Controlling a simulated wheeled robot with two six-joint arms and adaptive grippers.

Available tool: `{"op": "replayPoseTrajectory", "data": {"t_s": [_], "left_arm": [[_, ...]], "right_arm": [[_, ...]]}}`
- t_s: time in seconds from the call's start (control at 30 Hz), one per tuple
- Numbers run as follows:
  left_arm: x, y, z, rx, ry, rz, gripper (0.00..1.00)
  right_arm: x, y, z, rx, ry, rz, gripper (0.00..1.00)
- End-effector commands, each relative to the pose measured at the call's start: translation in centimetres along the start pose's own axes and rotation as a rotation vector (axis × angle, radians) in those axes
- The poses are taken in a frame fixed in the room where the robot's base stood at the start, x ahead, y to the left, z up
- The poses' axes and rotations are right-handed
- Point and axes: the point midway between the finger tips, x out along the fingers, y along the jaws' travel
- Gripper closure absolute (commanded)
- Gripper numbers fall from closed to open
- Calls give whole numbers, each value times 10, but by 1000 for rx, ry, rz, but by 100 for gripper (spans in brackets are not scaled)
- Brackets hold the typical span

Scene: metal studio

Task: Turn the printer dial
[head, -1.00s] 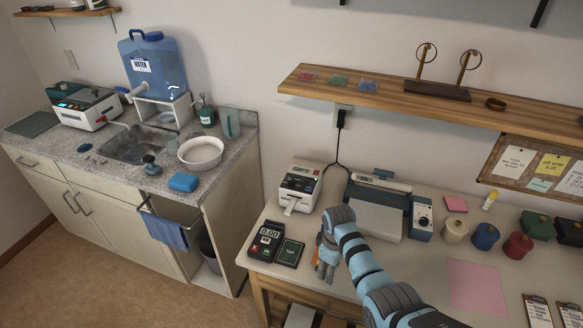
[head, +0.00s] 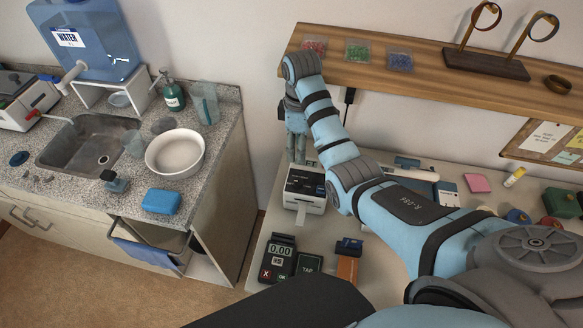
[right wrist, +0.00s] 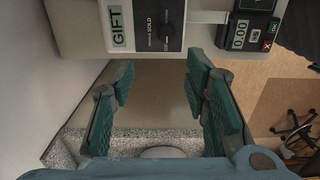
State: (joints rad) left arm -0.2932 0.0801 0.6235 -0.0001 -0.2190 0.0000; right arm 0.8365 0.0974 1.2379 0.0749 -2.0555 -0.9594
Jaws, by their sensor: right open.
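The small white printer (head: 304,200) stands on the table at the wall end, with a paper strip out of its front. In the right wrist view its edge crosses the top, with a GIFT display (right wrist: 117,25) and a black panel bearing the dark dial (right wrist: 171,30) among printed words. My right gripper (head: 296,158) points down at the printer's back left in the head view and partly overlaps its top. In the right wrist view its teal-padded fingers are wide apart and empty, with the dial beyond them, apart from the pads. My left gripper is not in view.
A card reader (head: 279,257) and a TAP pad (head: 309,265) stand in front of the printer. The wooden shelf (head: 420,72) hangs above, close to my right wrist. A sink counter (head: 222,130) is at left, across a gap.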

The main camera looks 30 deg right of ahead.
Motion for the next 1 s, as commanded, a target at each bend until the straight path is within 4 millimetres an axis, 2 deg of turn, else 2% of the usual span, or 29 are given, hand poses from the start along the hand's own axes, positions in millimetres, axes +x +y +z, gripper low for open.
{"op": "replayPoseTrajectory", "data": {"t_s": [0.03, 0.07, 0.17, 0.3, 0.43, 0.63, 0.8, 0.87, 1.0], "left_arm": [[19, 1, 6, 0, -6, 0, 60], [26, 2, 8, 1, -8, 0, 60], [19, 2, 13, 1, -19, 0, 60], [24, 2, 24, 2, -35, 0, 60], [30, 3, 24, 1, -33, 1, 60], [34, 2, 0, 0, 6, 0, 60], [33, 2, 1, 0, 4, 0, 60], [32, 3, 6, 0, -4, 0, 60], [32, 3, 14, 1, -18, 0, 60]], "right_arm": [[22, -3, 2, 0, -7, -10, 58], [31, -3, 2, -1, -8, -11, 58], [55, 0, -2, 0, -13, -19, 58], [97, 4, -5, -1, -13, -19, 58], [126, 4, -6, -1, -13, -18, 58], [139, 5, -6, -1, -11, -16, 58], [139, 4, -6, -2, -11, -16, 58], [139, 4, -7, -3, -11, -16, 66], [138, 4, -7, -2, -11, -17, 88]]}}
